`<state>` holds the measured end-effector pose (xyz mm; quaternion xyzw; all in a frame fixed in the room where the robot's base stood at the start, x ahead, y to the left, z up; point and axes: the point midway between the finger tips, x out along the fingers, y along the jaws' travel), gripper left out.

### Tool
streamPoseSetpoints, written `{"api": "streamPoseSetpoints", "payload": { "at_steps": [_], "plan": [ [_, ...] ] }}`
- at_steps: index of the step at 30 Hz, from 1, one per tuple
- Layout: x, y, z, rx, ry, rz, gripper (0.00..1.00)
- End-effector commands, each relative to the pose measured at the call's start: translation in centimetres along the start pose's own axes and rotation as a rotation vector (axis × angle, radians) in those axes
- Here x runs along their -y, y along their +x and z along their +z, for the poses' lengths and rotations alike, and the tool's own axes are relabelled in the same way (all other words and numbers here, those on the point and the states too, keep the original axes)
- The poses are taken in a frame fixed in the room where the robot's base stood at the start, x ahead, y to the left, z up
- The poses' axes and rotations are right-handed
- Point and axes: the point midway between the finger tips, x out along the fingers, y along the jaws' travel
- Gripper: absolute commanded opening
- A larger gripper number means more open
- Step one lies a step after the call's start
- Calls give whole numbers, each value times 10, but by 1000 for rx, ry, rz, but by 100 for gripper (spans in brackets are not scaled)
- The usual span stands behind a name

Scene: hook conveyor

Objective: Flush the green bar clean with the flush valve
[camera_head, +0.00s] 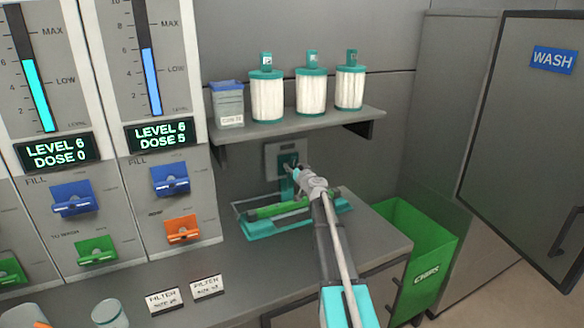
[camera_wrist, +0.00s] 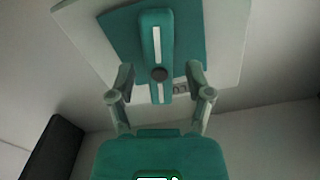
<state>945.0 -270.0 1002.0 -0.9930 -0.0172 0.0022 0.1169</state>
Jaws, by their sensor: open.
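The flush valve has a grey wall plate (camera_head: 272,153) and a teal lever (camera_head: 285,160) under the shelf. In the wrist view the teal lever (camera_wrist: 155,40) has a white stripe and a dark round pivot, and points straight along the picture's height. My gripper (camera_head: 296,172) is at the valve. In the wrist view my gripper (camera_wrist: 160,84) is open, one finger on each side of the lever's near end, with gaps on both sides. The green bar (camera_head: 268,211) lies in a teal tray (camera_head: 262,231) below the valve; my arm hides part of it.
A shelf (camera_head: 290,123) above holds several filter cartridges and a grey-blue container (camera_head: 228,105). Dispensers with blue, green and orange levers stand left. A green bin (camera_head: 425,240) is at the right, beside the WASH cabinet (camera_head: 530,130). Label cards (camera_head: 208,288) lie on the counter in front.

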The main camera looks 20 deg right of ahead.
Motion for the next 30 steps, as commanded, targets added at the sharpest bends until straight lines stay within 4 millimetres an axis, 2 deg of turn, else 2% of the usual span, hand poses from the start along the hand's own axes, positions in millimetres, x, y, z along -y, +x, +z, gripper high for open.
{"api": "streamPoseSetpoints", "payload": {
  "at_steps": [5, 15, 25, 26, 30],
  "plan": [
    [0, 10, 0, 0, 0, 0, 66],
    [0, 10, 0, 0, 0, 0, 64],
    [0, 10, 0, 0, 0, 0, 3],
    [0, 10, 0, 0, 0, 0, 0],
    [0, 10, 0, 0, 0, 0, 0]
  ]
}}
